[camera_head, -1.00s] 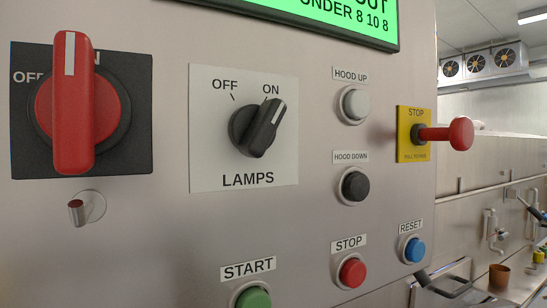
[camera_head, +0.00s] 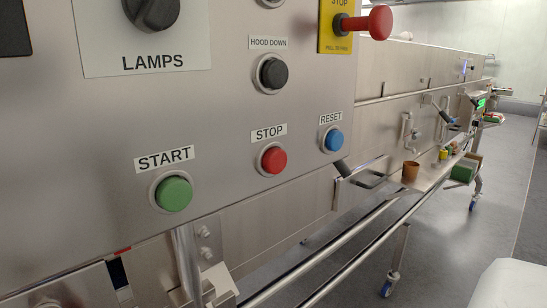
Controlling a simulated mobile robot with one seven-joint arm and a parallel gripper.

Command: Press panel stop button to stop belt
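The red STOP button (camera_head: 273,160) is a round push button in a metal ring on the panel (camera_head: 90,120), under a white STOP label. The green START button (camera_head: 173,194) is to its lower left and the blue RESET button (camera_head: 333,140) to its upper right. A separate red mushroom-shaped stop knob (camera_head: 378,22) sticks out from a yellow plate at the panel's upper right edge. The belt cannot be clearly made out. My gripper does not show in the head view.
The black HOOD DOWN button (camera_head: 272,73) and LAMPS switch (camera_head: 152,10) are above. To the right, a long steel machine has rails (camera_head: 345,250), a brown cup (camera_head: 410,171), and a green box (camera_head: 462,173). Grey floor (camera_head: 440,240) is open beyond. A white rounded shape intrudes at lower right.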

